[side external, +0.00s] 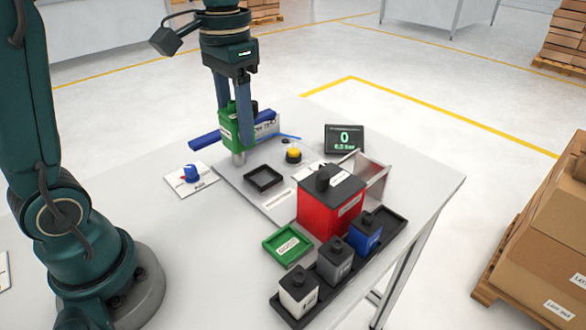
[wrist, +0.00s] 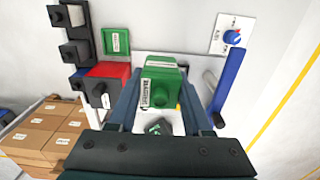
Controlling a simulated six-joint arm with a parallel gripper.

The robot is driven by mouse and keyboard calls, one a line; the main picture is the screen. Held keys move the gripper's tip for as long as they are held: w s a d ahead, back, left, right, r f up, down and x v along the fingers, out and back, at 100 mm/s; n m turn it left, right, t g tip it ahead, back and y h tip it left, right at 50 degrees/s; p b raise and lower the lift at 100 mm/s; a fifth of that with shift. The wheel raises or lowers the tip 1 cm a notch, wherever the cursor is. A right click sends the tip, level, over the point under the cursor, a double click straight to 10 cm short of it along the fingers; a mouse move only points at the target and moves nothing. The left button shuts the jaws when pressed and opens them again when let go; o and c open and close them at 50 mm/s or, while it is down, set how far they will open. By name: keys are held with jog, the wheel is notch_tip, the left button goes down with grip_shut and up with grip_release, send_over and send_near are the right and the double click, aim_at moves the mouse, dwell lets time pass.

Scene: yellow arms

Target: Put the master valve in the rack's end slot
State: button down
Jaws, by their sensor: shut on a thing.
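My gripper (side external: 236,118) is shut on a green block (side external: 229,129) with a knob and a white label. It holds the block above the back left of the grey board, and the block fills the jaws in the wrist view (wrist: 160,85). The black rack (side external: 395,221) stands along the table's front right edge. It holds a white module (side external: 298,294), a grey module (side external: 335,264) and a blue module (side external: 361,236). A large red block (side external: 325,212) with a black knob stands beside the rack. No label I can read names the master valve.
A green tray (side external: 288,245) and an empty black tray (side external: 263,178) lie between my gripper and the rack. A yellow button (side external: 293,155), a display (side external: 344,139), a clear-walled bin (side external: 375,178) and a blue dial (side external: 191,173) stand nearby.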

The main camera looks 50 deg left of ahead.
jog(key=w+a+f, duration=0.4)
jog(key=w+a, duration=0.1)
jog(key=w, duration=0.2)
jog(key=shift+w+f, duration=0.3)
jog(key=shift+f, duration=4.8)
jog(key=shift+f, duration=0.15)
jog(key=shift+c, duration=1.7)
grip_release()
